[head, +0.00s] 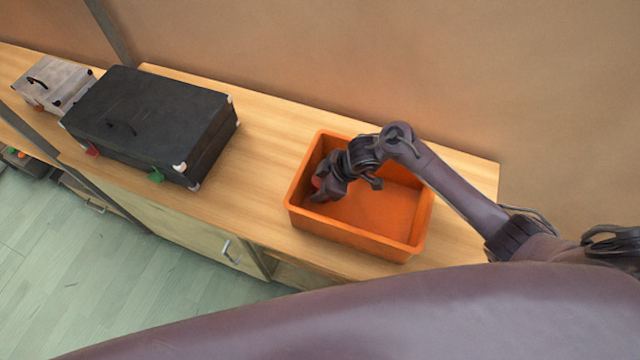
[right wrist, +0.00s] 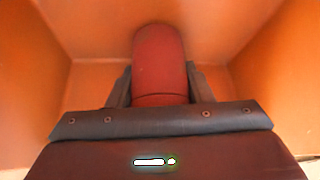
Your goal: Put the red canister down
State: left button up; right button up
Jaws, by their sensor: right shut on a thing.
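The red canister (right wrist: 160,62) is between the two fingers of my right gripper (right wrist: 158,88) in the right wrist view, and the gripper is shut on it. In the head view the right gripper (head: 325,186) reaches down inside the orange bin (head: 350,234), near its left wall. Only a small red part of the canister (head: 317,182) shows there. The bin's walls and floor surround the canister in the wrist view. I cannot tell whether the canister touches the bin floor. My left gripper is not in view.
The bin stands on a wooden counter (head: 262,150) against a tan wall. A large black case (head: 150,115) lies to the left, with a smaller grey case (head: 50,82) beyond it. The counter between the black case and the bin is clear. The bin's right part looks empty.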

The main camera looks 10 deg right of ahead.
jog(key=shift+f, duration=0.2)
jog(key=o, duration=1)
jog(key=shift+d+r, duration=0.2)
jog(key=shift+r, duration=0.3)
jog(key=v, duration=1.1)
jog(key=shift+s+r+p, duration=0.1)
jog(key=shift+r+p, duration=0.05)
jog(key=shift+p, duration=0.15)
